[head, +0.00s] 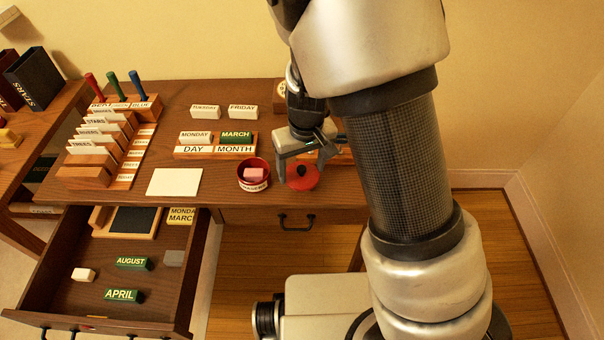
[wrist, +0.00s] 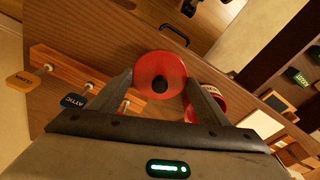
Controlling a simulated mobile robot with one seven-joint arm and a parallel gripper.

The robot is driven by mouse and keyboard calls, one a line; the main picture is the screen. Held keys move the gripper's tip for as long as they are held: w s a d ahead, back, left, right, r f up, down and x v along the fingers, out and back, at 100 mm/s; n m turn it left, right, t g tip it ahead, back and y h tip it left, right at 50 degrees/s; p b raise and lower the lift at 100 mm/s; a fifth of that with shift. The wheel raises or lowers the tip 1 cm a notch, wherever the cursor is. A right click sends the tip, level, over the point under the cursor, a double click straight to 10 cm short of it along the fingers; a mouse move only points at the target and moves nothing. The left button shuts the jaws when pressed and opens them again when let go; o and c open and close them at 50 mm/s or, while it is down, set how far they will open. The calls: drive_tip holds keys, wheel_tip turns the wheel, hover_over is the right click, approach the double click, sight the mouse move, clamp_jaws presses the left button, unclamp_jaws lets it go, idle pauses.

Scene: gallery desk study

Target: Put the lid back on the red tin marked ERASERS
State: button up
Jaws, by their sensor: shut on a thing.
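The red lid (head: 302,180) with a dark knob is at the desk's front edge, right of the tin. My gripper (head: 301,167) is shut on the lid, with one finger at each side of it. In the wrist view the round lid (wrist: 158,66) sits between the fingertips of my gripper (wrist: 160,80). I cannot tell whether the lid touches the desk. The red tin (head: 253,184), with a white label on its front, stands upright and open just left of the lid, with a pink eraser (head: 254,174) inside. In the wrist view the tin (wrist: 204,92) is partly hidden behind the right finger.
A white card (head: 174,182) lies left of the tin. The DAY MONTH block holder (head: 214,153) stands behind it. A card rack (head: 95,150) is at the left. The drawer (head: 115,300) is open at the front left. A tag rack (wrist: 75,70) shows in the wrist view.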

sight(295, 173)
drive_tip(key=r+p, duration=0.1)
drive_tip(key=r, duration=0.1)
drive_tip(key=a+r+p, duration=0.1)
drive_tip(key=r, duration=0.1)
drive_tip(key=r+p, duration=0.1)
drive_tip(key=r, duration=0.1)
drive_tip(key=shift+w+a+r, duration=0.15)
drive_tip(key=shift+w+a, duration=0.2)
drive_tip(key=w+a+p, duration=0.2)
drive_tip(key=a+p, duration=0.4)
drive_tip(key=a, duration=0.5)
drive_tip(key=shift+d+f+b, duration=0.15)
drive_tip(key=shift+f+b, duration=1.95)
drive_tip(key=shift+f, duration=0.9)
drive_tip(key=shift+f, duration=0.15)
drive_tip(key=o, duration=1.3)
drive_tip(key=shift+o, duration=0.2)
